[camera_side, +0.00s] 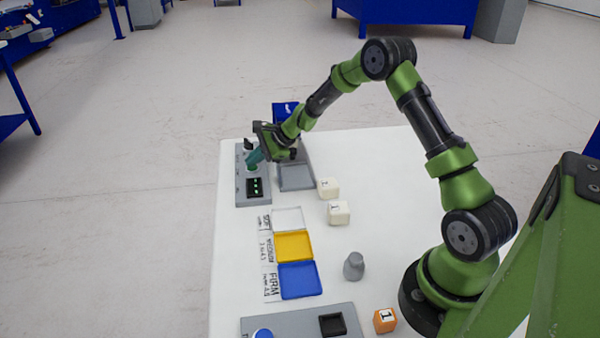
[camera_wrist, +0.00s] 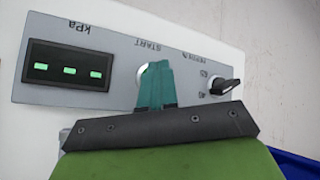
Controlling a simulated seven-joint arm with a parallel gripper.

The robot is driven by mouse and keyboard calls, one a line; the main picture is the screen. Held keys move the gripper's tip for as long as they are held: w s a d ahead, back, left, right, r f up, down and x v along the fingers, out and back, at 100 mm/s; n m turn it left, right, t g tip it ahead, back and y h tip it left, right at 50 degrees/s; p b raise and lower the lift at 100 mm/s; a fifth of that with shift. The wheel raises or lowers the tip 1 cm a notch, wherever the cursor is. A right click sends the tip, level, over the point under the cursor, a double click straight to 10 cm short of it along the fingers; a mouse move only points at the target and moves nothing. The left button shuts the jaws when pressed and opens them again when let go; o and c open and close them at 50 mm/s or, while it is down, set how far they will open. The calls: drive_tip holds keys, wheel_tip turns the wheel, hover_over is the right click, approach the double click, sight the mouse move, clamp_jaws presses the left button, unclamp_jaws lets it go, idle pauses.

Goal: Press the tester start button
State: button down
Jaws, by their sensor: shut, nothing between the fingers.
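The tester's grey control panel (camera_side: 241,190) lies at the far left edge of the white table. It also shows in the wrist view (camera_wrist: 115,98), with a display (camera_wrist: 68,68) marked kPa showing three green dashes. The start button (camera_wrist: 144,72), below the START lettering, is mostly hidden behind the teal fingers. My gripper (camera_wrist: 158,66) is shut and empty, its fingertips over the button. In the side view my gripper (camera_side: 253,160) reaches down to the panel above the display. Whether the tips touch the button or it is pressed down, I cannot tell.
A black knob (camera_wrist: 222,86) stands beside the fingers. A grey plate (camera_side: 296,178) and a blue part (camera_side: 286,112) are near the gripper. Two white cubes (camera_side: 328,187), (camera_side: 339,212), white, yellow (camera_side: 294,246) and blue trays (camera_side: 299,281), a grey weight-like object (camera_side: 353,266) and an orange cube (camera_side: 384,320) lie nearer.

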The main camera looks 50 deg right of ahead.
sight(255, 167)
drive_tip(key=shift+r, duration=3.35)
